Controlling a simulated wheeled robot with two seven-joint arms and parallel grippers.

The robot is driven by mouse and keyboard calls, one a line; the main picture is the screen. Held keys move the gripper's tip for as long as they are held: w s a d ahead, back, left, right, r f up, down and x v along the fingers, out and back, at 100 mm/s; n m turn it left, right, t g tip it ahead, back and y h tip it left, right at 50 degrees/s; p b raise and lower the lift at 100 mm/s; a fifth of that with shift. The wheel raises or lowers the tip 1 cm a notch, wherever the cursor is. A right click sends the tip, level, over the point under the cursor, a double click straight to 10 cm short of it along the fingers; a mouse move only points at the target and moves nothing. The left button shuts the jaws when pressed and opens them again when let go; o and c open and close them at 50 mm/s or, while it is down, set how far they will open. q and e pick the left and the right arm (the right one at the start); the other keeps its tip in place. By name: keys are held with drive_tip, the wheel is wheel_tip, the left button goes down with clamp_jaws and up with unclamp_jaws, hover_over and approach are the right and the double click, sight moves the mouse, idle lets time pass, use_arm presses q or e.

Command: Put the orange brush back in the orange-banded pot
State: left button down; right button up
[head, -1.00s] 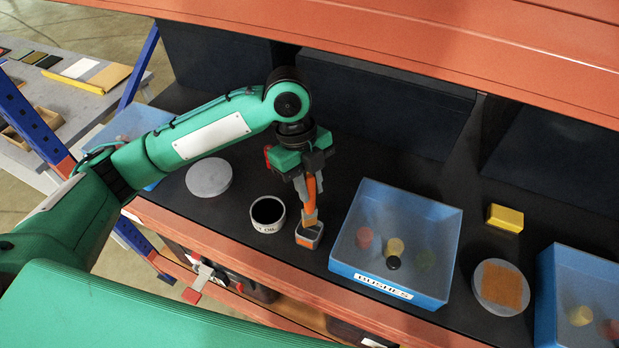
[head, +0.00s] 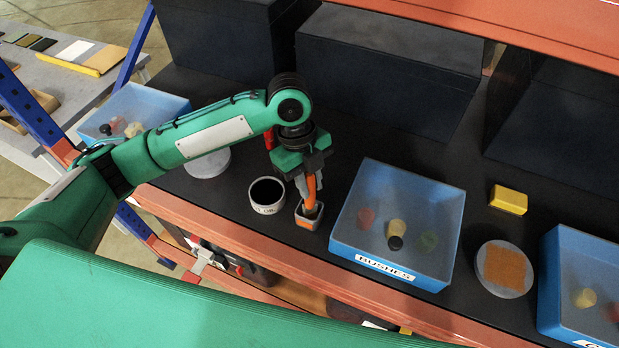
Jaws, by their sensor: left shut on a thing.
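My left gripper (head: 306,180) is shut on the orange brush (head: 313,191) and holds it roughly upright. The brush is above the small orange-banded pot (head: 306,223), and its lower end shows at the pot's mouth. How deep it reaches inside is hard to tell. The pot stands on the dark shelf near the front edge. My right gripper is not in view.
A round pot labelled OIL (head: 267,208) stands close on the left. A blue bin labelled BUSHES (head: 345,245) with several small parts is on the right. A grey round disc (head: 207,164) lies behind my arm. A yellow block (head: 508,200) sits farther right.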

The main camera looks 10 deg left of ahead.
use_arm(q)
drive_tip(key=c, duration=1.2)
unclamp_jaws()
drive_tip(key=b+v, duration=0.3)
drive_tip(key=v, duration=1)
drive_tip(key=shift+w+r, duration=0.1)
drive_tip(key=shift+r, duration=0.3)
drive_tip(key=shift+f, duration=0.1)
